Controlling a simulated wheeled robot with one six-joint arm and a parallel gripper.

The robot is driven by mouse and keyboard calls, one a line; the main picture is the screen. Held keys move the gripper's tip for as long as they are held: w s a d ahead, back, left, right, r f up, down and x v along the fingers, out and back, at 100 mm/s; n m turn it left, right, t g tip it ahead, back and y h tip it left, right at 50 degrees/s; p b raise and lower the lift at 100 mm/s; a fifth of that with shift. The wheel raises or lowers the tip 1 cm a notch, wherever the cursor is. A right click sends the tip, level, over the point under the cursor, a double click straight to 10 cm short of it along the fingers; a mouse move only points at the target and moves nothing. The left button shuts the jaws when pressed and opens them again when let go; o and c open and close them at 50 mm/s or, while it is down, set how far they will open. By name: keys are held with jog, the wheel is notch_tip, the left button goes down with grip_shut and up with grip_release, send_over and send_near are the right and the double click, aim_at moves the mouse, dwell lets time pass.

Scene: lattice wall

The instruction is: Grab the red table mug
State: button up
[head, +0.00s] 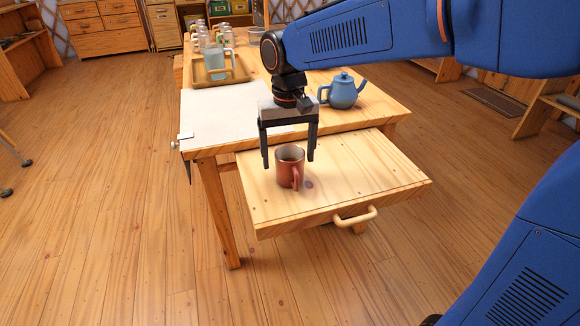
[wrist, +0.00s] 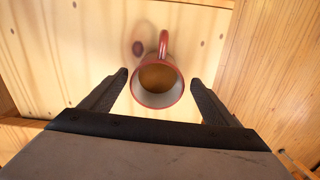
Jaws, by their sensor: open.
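The red table mug (head: 289,168) stands upright on a pulled-out wooden board (head: 365,185) at the table's front. In the head view its handle faces front right. The mug (wrist: 164,92) also shows from above in the wrist view, with a pale inside, a brownish bottom and its handle at the top of the picture. My gripper (head: 289,163) is open and points down over the mug, one finger to each side. In the wrist view the gripper (wrist: 159,78) has its fingertips just left and right of the mug's rim, with small gaps. It holds nothing.
A blue teapot (head: 343,92) stands on the wooden table (head: 385,103) behind the board. A white cloth (head: 225,115) covers the table's left part. A tray (head: 243,72) and several glass mugs (head: 214,57) are farther back. The board's right side is clear; its front has a handle (head: 355,216).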

aim_at(290, 166)
jog(key=f, duration=0.4)
jog(key=shift+d, duration=0.2)
jog(key=c, duration=1.3)
jog(key=shift+r, duration=0.1)
jog(key=shift+c, duration=0.2)
